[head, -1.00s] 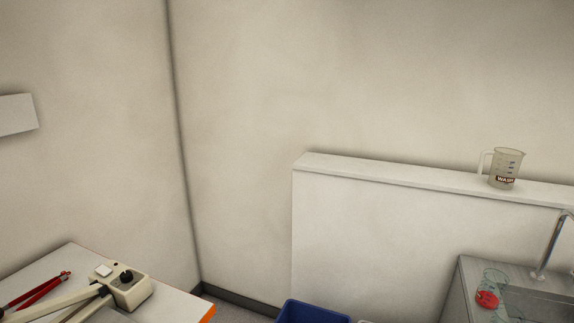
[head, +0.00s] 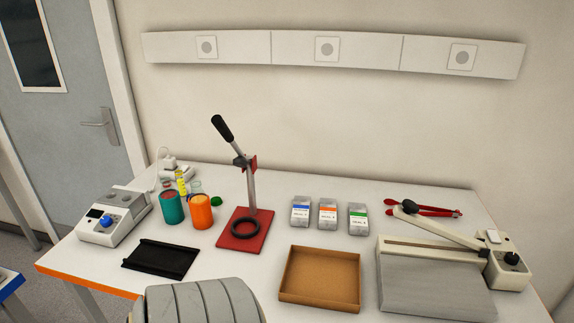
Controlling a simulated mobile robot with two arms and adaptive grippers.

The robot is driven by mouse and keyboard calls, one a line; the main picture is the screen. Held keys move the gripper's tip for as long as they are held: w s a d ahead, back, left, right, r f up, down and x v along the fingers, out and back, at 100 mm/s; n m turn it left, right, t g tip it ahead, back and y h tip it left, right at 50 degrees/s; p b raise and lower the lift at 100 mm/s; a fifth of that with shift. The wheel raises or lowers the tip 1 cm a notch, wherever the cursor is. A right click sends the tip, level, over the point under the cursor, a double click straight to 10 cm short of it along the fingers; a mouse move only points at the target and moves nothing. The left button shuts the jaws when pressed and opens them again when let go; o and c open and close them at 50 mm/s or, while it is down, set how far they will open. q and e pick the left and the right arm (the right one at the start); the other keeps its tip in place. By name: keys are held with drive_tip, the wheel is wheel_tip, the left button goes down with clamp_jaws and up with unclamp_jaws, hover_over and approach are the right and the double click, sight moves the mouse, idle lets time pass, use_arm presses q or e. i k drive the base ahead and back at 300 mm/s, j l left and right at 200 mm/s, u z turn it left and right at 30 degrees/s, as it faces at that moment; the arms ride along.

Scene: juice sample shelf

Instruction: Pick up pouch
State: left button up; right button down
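Three small grey packs stand in a row on the right half of the white table. One has a blue label (head: 300,211), one an orange label (head: 327,214) and one a green label (head: 358,218). They look like pouches, but I cannot tell for sure at this size. Neither of my grippers is in view, and nothing is seen touching the packs.
A shallow brown tray (head: 320,304) lies in front of the packs. A red-based lever press (head: 244,232) stands left of them, near an orange cup (head: 202,212) and a teal cup (head: 171,208). A bar sealer (head: 435,287) and red tongs (head: 425,209) are right.

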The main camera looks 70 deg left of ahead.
sight(328, 210)
drive_tip(key=u, duration=1.8)
